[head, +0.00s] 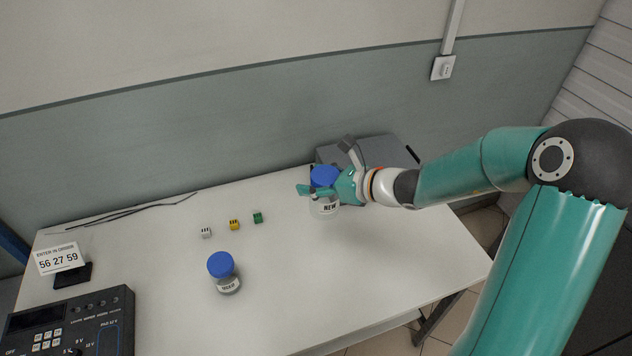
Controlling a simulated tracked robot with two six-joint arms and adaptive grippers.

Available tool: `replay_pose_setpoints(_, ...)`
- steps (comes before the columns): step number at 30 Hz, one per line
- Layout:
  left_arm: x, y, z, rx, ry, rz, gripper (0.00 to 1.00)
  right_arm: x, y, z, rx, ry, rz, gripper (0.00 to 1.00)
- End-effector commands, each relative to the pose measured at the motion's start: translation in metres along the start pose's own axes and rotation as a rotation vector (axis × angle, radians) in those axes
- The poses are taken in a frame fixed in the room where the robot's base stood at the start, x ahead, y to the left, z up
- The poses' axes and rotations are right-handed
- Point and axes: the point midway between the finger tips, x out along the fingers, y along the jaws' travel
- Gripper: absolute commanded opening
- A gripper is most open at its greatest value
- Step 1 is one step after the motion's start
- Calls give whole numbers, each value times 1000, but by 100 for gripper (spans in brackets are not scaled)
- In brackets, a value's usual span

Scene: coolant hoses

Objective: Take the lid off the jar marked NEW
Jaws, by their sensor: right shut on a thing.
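The jar marked NEW (325,209) stands upright at the back right of the white table, with a white label and clear body. Its blue lid (323,176) sits at the top of the jar. My right gripper (320,188) reaches in from the right and is shut on the blue lid. Its fingers and palm hide part of the lid and the jar's upper edge, so I cannot tell whether the lid is still seated on the jar. My left gripper is not in view.
A second blue-lidded jar (227,283) stands nearer the front. White (206,232), yellow (234,224) and green (258,217) small blocks lie between. A grey box (380,151) is behind my gripper. A dark power unit (70,325), a number card (60,258) and thin dark rods (125,209) are left.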

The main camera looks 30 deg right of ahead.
Motion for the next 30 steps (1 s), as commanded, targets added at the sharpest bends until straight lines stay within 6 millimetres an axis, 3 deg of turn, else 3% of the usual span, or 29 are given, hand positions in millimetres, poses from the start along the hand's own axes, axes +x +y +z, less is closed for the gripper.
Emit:
replay_pose_setpoints(2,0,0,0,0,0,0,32,0,0,0,-1,-1,0,56)
replay_pose_setpoints(12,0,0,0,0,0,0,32,0,0,0,-1,-2,0,0)
replay_pose_setpoints(20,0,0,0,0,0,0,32,6,2,-11,2,1,6,0)
replay_pose_setpoints(25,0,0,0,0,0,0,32,24,23,-54,-12,6,58,0)
replay_pose_setpoints(30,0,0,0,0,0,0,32,41,71,-100,-84,2,223,0)
